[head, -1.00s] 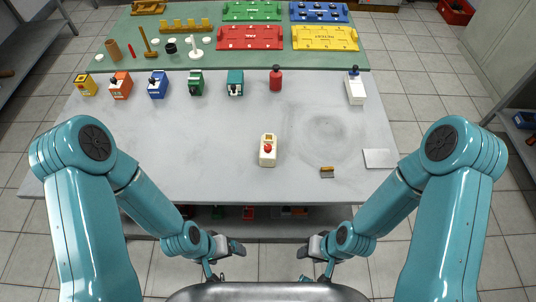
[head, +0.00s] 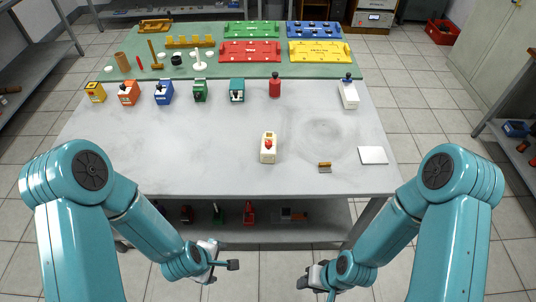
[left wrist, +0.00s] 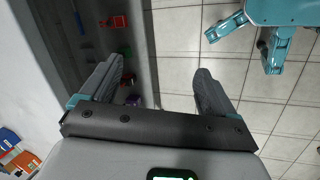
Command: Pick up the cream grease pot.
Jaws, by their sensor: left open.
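A cream, block-like object with a red knob (head: 268,147), the likely cream grease pot, stands upright on the near middle of the grey table (head: 200,130). Nothing touches it. My left gripper (head: 223,271) is open and empty, low in front of the table's front edge and well short of the cream object.
Several coloured blocks, a red bottle (head: 275,87) and a white block (head: 348,92) stand along the table's back. A small brush-like item (head: 325,167) and a white plate (head: 373,155) lie right of the cream object. A lower shelf (head: 280,232) runs under the tabletop.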

